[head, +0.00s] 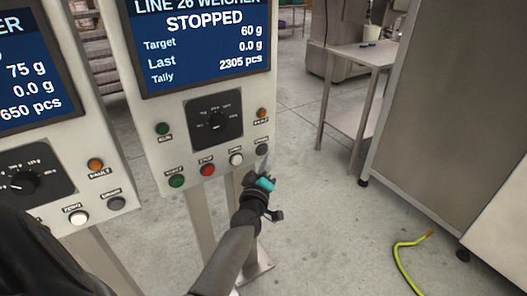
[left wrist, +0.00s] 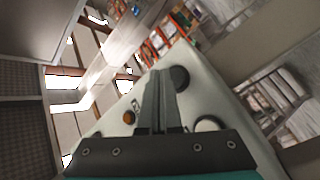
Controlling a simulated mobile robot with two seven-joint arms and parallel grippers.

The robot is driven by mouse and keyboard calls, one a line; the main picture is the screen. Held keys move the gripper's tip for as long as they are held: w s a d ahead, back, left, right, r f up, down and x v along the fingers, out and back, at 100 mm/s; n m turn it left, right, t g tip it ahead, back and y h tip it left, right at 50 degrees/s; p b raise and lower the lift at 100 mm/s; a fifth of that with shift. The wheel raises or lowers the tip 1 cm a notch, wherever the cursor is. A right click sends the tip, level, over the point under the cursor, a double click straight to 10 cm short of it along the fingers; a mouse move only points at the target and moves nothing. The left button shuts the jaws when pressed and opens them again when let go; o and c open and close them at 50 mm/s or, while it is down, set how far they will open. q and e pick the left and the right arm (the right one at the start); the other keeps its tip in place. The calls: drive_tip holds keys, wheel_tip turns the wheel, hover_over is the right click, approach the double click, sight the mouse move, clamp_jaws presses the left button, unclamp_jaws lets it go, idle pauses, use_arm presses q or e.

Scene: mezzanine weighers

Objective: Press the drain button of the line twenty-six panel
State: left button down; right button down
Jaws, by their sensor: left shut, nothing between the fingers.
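The line 26 weigher panel (head: 187,134) stands upright, its screen (head: 205,45) reading STOPPED. Its bottom row has a green button (head: 176,181), a red button (head: 207,170), a white button (head: 236,159) and a dark grey button (head: 262,150). Their small labels are too blurred to read surely, so I cannot tell which says drain. My left gripper (head: 265,164) is shut and empty, just below the dark grey button. In the left wrist view its fingertips (left wrist: 157,74) appear beside the dark button (left wrist: 179,78); I cannot tell whether they touch the panel. My right gripper is out of view.
A neighbouring weigher panel (head: 65,150) stands close on the left. An orange lamp (head: 262,113) and a dial (head: 214,120) sit above the button row. A steel table (head: 350,57) and a large cabinet (head: 437,115) stand to the right, with a yellow hose (head: 398,262) on the floor.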

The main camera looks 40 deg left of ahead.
use_arm(q)
drive_tip(key=shift+a, duration=0.1)
drive_tip(key=shift+w+a, duration=0.15)
drive_tip(key=shift+a, duration=0.15)
drive_tip(key=shift+w+a, duration=0.15)
drive_tip(key=shift+a, duration=0.25)
idle(0.6)
idle(0.4)
drive_tip(key=shift+s+d+p, duration=0.3)
drive_tip(key=shift+s+d, duration=0.05)
drive_tip(key=shift+d, duration=0.45)
drive_tip(key=shift+s+d+p, duration=0.3)
drive_tip(key=shift+d+p, duration=0.05)
drive_tip(key=shift+d, duration=0.45)
drive_tip(key=shift+s+d+p, duration=0.35)
drive_tip(key=shift+d+p, duration=0.05)
drive_tip(key=shift+d, duration=0.35)
drive_tip(key=shift+s+d+p, duration=0.3)
drive_tip(key=shift+d+p, duration=0.05)
drive_tip(key=shift+d, duration=0.45)
